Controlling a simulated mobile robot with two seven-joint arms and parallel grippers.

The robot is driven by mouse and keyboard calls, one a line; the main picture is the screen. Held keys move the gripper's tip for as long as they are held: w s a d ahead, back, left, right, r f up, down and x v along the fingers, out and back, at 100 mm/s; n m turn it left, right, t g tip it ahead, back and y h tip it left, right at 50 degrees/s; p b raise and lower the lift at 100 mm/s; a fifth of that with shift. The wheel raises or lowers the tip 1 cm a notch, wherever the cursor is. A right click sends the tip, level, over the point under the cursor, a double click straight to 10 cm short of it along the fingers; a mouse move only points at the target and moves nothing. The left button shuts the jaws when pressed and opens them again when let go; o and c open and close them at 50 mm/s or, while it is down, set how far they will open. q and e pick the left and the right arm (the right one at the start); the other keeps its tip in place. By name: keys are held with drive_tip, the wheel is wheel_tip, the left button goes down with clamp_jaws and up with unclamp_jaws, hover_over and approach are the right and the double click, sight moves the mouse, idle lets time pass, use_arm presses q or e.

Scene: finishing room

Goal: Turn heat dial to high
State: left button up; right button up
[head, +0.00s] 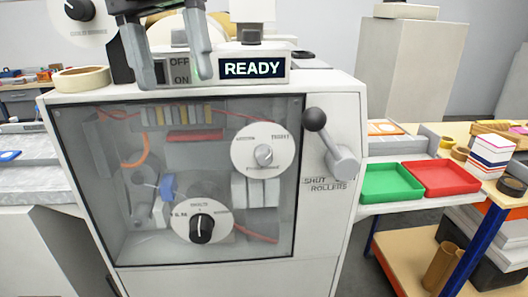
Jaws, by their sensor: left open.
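A grey-white machine stands in front of me with several round dials. One white dial with a black knob (80,9) is at the upper left, cut by the top edge. Another with a black knob (202,228) is low on the front window. A third dial with a grey knob (264,154) is higher on the right. Their small labels are too blurred to tell which is the heat dial. My left gripper (176,80) is open and empty, its two fingers in front of the OFF/ON switch panel (181,58). My right gripper is not in view.
A lit READY display (252,68) is right of the fingers. A tape roll (81,79) lies on the machine's top left. Green (385,182) and red (440,178) trays are on the right.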

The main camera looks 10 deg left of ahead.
use_arm(q)
drive_tip(key=d+f+m+g+h, duration=0.2)
drive_tip(key=d+f+g+h, duration=0.1)
drive_tip(key=d+f, duration=0.8)
drive_tip(key=shift+s+f+m, duration=0.15)
drive_tip(key=shift+f+m, duration=0.2)
drive_tip(key=shift+m, duration=0.05)
